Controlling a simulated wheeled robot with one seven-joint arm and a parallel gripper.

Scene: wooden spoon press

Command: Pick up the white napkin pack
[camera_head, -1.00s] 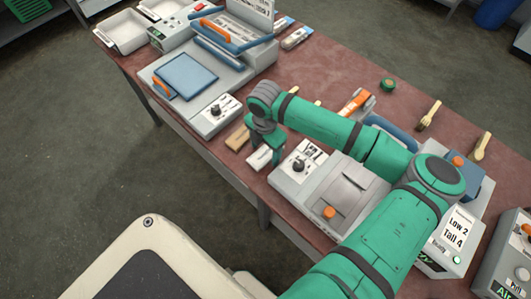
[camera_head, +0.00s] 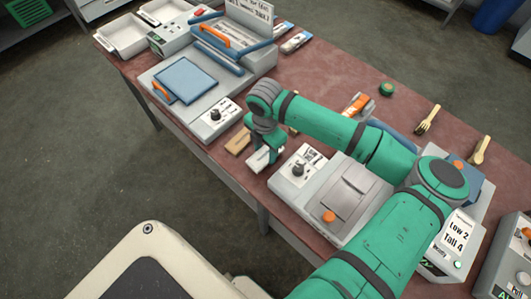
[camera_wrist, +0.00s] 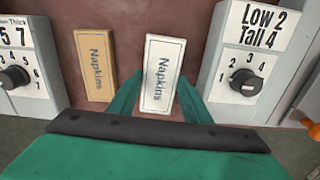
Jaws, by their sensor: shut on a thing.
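The white napkin pack (camera_wrist: 162,72) stands out in the wrist view, with "Napkins" printed along it, between my two green fingers. My gripper (camera_wrist: 157,98) is shut on it, near its lower end in that view. In the head view, my gripper (camera_head: 264,152) points down over the table's front edge, and the white napkin pack (camera_head: 260,159) shows at its fingertips. I cannot tell whether the pack still touches the table. A tan napkin pack (camera_wrist: 96,66) lies to its left, apart from it, and also shows in the head view (camera_head: 237,142).
A press with a knob (camera_head: 298,170) stands close to the right of my gripper. Another machine with a blue plate (camera_head: 185,80) stands to the left. Wooden forks (camera_head: 428,119), a tape roll (camera_head: 388,88) and an orange-handled tool (camera_head: 357,104) lie behind on the red-brown table (camera_head: 325,68).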

